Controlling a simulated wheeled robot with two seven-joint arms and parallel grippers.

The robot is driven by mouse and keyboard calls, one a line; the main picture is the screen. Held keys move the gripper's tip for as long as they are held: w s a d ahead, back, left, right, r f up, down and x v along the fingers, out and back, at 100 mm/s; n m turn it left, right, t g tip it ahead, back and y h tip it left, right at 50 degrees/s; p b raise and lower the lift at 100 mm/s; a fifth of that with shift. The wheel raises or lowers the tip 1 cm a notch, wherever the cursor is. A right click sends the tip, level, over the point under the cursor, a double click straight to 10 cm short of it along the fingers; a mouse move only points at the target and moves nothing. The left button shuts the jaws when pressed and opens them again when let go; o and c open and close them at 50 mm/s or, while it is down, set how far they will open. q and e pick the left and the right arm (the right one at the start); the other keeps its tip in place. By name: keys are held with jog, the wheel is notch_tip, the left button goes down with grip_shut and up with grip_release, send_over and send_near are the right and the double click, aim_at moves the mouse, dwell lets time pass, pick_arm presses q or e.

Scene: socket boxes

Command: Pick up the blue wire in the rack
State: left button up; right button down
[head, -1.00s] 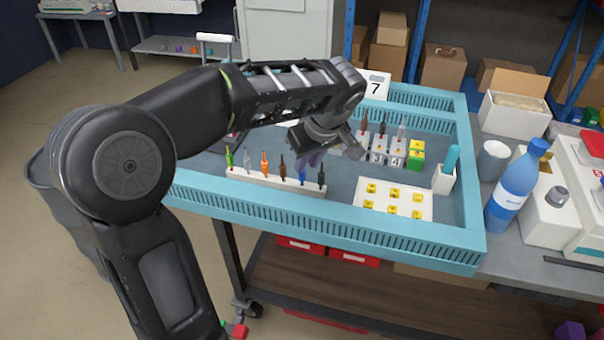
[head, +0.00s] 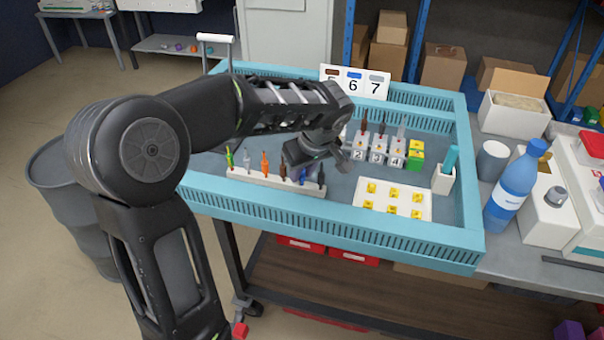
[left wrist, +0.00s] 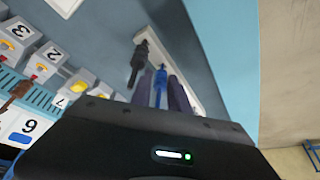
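The white rack (head: 262,178) holds a row of upright wires inside the blue-walled tray. The blue wire (head: 302,176) stands near its right end, partly hidden by my left gripper (head: 304,165). In the left wrist view the blue wire (left wrist: 160,87) stands between the two purplish fingers of my left gripper (left wrist: 162,95). The fingers are apart, one on each side of it; contact is not clear. A black wire (left wrist: 138,64) stands beside it in the rack (left wrist: 168,52). My right gripper is not in view.
Green, clear, orange (head: 265,161) and brown wires share the rack. Numbered socket boxes (head: 378,156) stand behind to the right. A white plate with yellow pieces (head: 392,212) lies right of the rack. The tray's front wall (head: 330,228) is close by.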

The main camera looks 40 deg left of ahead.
pick_arm(q)
jog(key=shift+c, duration=0.5)
grip_shut()
notch_tip(320, 180, up, 10)
jog(key=shift+r, duration=0.1)
dwell(0.4)
dwell(0.5)
